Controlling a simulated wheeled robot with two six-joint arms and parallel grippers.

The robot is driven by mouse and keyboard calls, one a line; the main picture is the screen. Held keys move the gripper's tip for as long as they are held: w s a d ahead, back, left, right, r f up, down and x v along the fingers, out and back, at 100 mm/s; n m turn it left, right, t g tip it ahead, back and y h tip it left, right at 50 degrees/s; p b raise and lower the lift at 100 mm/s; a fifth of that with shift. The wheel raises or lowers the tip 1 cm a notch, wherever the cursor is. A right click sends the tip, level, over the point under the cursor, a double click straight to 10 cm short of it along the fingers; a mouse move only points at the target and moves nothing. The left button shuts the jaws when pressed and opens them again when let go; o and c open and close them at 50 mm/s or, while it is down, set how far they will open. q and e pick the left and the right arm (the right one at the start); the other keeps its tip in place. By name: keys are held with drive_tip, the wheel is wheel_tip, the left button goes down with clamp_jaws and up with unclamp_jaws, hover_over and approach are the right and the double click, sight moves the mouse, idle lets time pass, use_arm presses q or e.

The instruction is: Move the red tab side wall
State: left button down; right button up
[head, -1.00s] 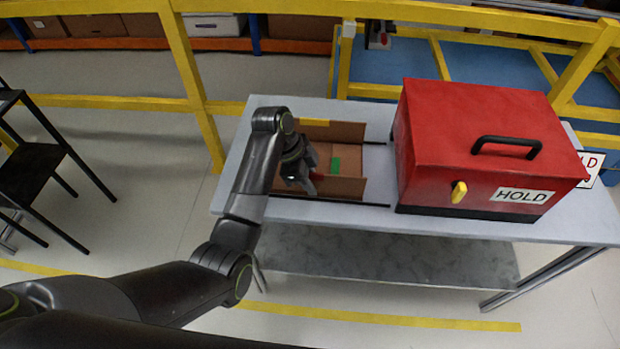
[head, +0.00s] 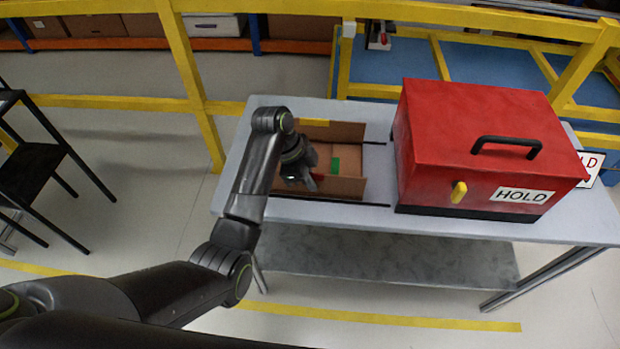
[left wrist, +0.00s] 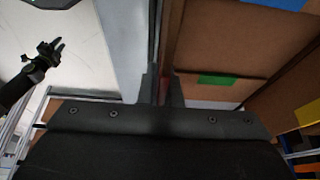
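The red tab side wall (left wrist: 170,40) is a thin brown cardboard panel, seen nearly edge-on in the left wrist view. Its red tab shows only as a small patch at my left gripper in the head view. My left gripper (head: 306,183) is at the front wall of the open cardboard tray (head: 348,188). In the left wrist view its two fingers (left wrist: 163,90) stand close on either side of the panel's edge, with a dark red patch between them, and look shut on it. My right gripper (left wrist: 50,48) shows in the left wrist view with fingers spread and empty.
A green tab (head: 336,165) lies inside the tray, and a yellow tab (head: 314,122) marks its back wall. A large red HOLD box (head: 470,120) stands right of the tray on the grey table (head: 232,195). A yellow rail runs behind.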

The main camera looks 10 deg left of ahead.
idle(0.6)
idle(0.3)
use_arm(q)
drive_tip(key=shift+w+r+g+p, duration=0.15)
drive_tip(key=shift+w+g+p, duration=0.2)
drive_tip(key=shift+g+p, duration=0.25)
drive_tip(key=shift+w+g, duration=0.15)
drive_tip(key=shift+g, duration=0.25)
drive_tip(key=shift+w+f+n+g, duration=0.25)
drive_tip(key=shift+w+n+g, duration=0.05)
drive_tip(key=shift+g, duration=0.3)
drive_tip(key=shift+w+f+g+b, duration=0.15)
drive_tip(key=shift+g+b, duration=0.15)
drive_tip(key=shift+b, duration=0.35)
drive_tip(key=g+b, duration=0.1)
drive_tip(key=b, duration=0.2)
drive_tip(key=shift+w+f+n+g, duration=0.25)
drive_tip(key=shift+w+n+g, duration=0.05)
drive_tip(key=shift+w+g, duration=0.1)
drive_tip(key=shift+w+r+g+b, duration=0.15)
drive_tip(key=shift+g+b, duration=0.35)
drive_tip(key=shift+b, duration=0.85)
